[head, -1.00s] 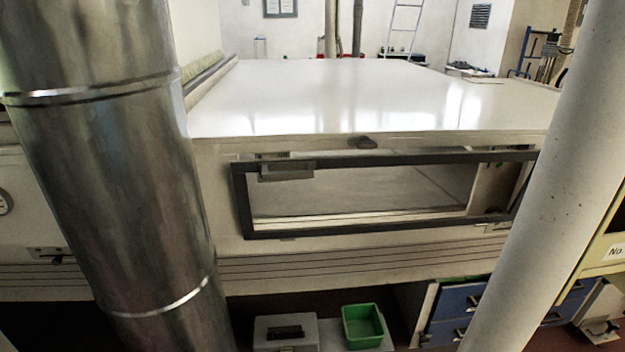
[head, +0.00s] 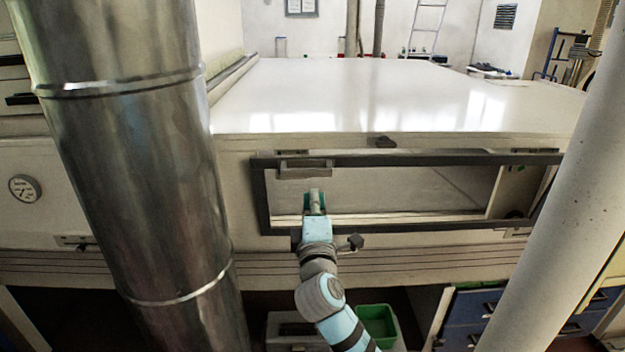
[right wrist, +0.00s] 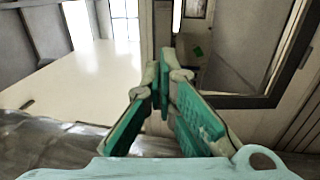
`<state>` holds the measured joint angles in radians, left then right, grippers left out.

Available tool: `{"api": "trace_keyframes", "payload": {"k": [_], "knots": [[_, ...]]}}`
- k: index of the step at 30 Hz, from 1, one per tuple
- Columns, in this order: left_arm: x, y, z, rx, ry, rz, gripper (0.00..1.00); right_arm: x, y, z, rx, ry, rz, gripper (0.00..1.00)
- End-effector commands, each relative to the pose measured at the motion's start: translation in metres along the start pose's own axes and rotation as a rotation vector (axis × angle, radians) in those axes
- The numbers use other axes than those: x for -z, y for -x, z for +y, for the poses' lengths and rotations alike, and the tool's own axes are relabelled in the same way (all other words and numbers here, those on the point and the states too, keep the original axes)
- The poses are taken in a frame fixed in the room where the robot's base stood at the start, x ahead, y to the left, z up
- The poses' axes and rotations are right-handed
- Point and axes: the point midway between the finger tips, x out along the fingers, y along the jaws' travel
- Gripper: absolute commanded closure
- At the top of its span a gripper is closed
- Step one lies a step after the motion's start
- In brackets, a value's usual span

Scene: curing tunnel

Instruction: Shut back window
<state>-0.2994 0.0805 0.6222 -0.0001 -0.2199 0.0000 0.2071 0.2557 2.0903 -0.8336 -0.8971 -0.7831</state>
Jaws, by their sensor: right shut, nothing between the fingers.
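One dark-framed window (head: 410,161) shows on the front of the white tunnel. Its frame appears to stand apart from the wall at the top, where pale gaps and small fittings show behind it. A dark latch knob (head: 385,142) sits just above the window. In the right wrist view the dark frame (right wrist: 240,101) is at the upper right. My right gripper (head: 316,200) is in front of the window's left part, below its grey upper-left block (head: 305,169). Its green-padded fingers (right wrist: 164,75) are shut and empty. My left gripper is in neither view.
A shiny metal duct (head: 140,170) stands at the left and a pale pipe (head: 560,190) crosses the right side. The tunnel's white top (head: 400,95) is clear. A green bin (head: 376,322) and blue drawers (head: 470,312) are below.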

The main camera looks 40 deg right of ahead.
Motion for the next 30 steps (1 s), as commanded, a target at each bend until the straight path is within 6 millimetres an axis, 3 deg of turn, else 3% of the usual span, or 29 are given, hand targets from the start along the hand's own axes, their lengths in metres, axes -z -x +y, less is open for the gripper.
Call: {"api": "trace_keyframes", "payload": {"k": [3,9,24,30], "knots": [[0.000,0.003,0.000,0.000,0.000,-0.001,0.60,-0.001,-0.026,0.002,-0.001,0.001,-0.002,1.00],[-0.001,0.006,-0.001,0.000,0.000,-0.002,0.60,0.000,-0.058,0.001,0.000,0.001,0.000,1.00],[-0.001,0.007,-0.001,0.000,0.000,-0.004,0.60,0.000,-0.070,0.000,0.001,0.000,0.002,1.00],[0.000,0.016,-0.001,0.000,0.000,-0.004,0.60,0.001,-0.095,0.009,0.000,-0.002,0.009,1.00]]}}
